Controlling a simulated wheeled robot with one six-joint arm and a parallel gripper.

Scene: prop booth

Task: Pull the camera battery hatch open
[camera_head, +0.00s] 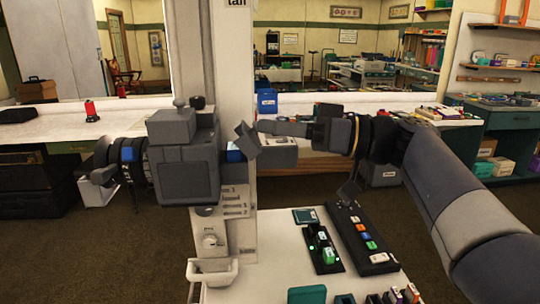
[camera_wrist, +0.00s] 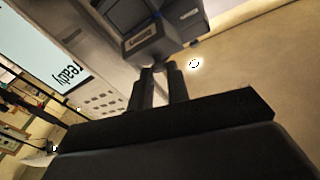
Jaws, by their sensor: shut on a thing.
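The dark grey camera (camera_head: 182,165) is mounted on the pale column in the head view. Its battery hatch (camera_head: 245,138) stands out from the right side, tilted away from the body. A blue battery face (camera_head: 235,156) shows in the gap beside it. My gripper (camera_head: 261,127) reaches in from the right, its tips at the hatch's upper edge. In the wrist view, my gripper's two dark fingers (camera_wrist: 160,68) are close together against the hatch (camera_wrist: 150,42), which bears a small label. They are shut on the hatch; the exact contact is hard to see.
A white counter below holds a black button strip (camera_head: 362,240), a green-lit charger (camera_head: 323,249) and several small blocks. A white tray (camera_head: 212,270) juts from the column. My arm crosses the right side. Brown floor lies open to the left.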

